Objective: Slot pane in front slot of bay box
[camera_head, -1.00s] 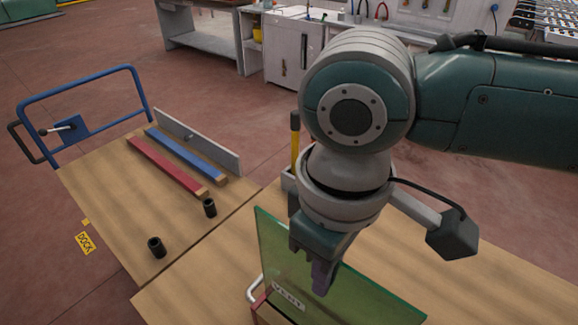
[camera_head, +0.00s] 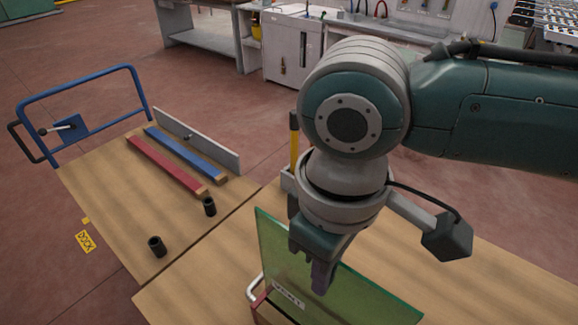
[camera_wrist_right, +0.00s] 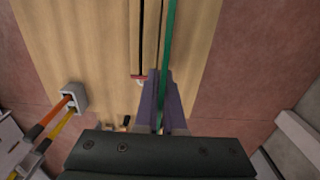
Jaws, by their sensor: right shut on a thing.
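My right gripper (camera_head: 322,272) points down and is shut on the green glass pane (camera_head: 350,290), near its top edge. The pane stands upright, and its lower part runs out of the head view. In the right wrist view the pane shows edge-on as a green strip (camera_wrist_right: 170,45) between the fingers (camera_wrist_right: 160,105). A white label (camera_head: 289,294) reading VENT shows by the pane's lower left. A box with a red edge (camera_head: 262,306), seemingly the bay box, is partly in view below it. Its slots and the pane's lower edge are hidden in the head view. My left gripper is not in view.
A wooden bench top (camera_head: 210,280) lies around the box. A cart top at left holds a red bar (camera_head: 165,165), a blue bar (camera_head: 185,152), a grey rail (camera_head: 205,142) and two dark cylinders (camera_head: 157,247). A holder with yellow- and orange-handled tools (camera_wrist_right: 72,98) stands beside my gripper.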

